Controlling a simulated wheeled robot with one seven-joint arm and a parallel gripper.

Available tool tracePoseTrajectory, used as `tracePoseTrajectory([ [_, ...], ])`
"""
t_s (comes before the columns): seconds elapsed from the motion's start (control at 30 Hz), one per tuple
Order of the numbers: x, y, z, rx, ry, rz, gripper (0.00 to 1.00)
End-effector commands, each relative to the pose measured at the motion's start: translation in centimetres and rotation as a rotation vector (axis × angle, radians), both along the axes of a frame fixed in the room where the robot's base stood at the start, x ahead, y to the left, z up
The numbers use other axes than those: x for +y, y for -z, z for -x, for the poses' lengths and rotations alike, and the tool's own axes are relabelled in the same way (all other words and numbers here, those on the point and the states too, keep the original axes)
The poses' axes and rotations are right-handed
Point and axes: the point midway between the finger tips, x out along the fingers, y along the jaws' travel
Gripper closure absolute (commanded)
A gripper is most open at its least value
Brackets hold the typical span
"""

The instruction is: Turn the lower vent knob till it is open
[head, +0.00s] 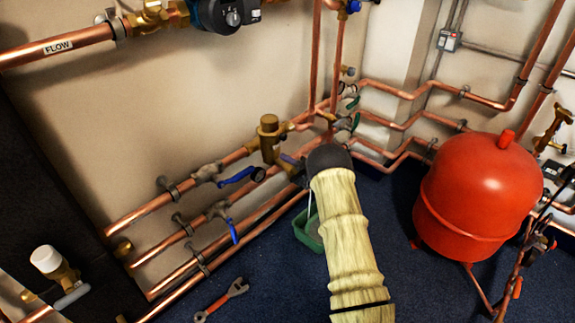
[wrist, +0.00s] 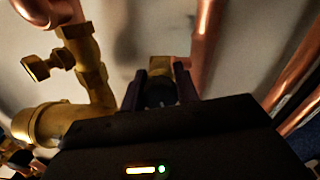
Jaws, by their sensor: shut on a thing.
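In the wrist view, the dark fingers of my gripper (wrist: 159,86) are closed on the two sides of a small dark knob, the lower vent knob (wrist: 160,95). A brass fitting (wrist: 160,66) shows just behind it. How far the knob is turned cannot be told. In the head view, my sleeved arm reaches down to the pipes in the corner, and its dark end hides most of the gripper and its hold. The upright brass body (head: 269,140) stands just left of there, and its brass side (wrist: 50,122) shows at the left of the wrist view.
Copper pipes (head: 170,203) run along the wall, with blue lever handles (head: 237,176) on the left. A red tank (head: 480,190) stands on the right. A green container (head: 306,232) and a red-handled wrench (head: 222,300) lie on the dark floor. A brass tap-like piece (wrist: 42,67) is close to my gripper.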

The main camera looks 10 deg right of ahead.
Motion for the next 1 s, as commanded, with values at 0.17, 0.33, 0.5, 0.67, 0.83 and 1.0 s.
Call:
tracePoseTrajectory([
  [0.17,0.07,0.2,0.05,-0.045,-0.001,0.068,0.92],
  [0.33,0.11,0.16,0.05,-0.068,-0.002,0.098,0.92],
  [0.5,0.11,0.13,0.04,-0.073,-0.001,0.105,0.92],
  [0.67,0.11,0.13,0.04,-0.073,-0.001,0.105,0.92],
  [0.83,0.1,0.13,0.04,-0.073,-0.001,0.104,0.54],
  [1.0,0.07,0.07,0.02,-0.074,-0.001,0.103,0.48],
])
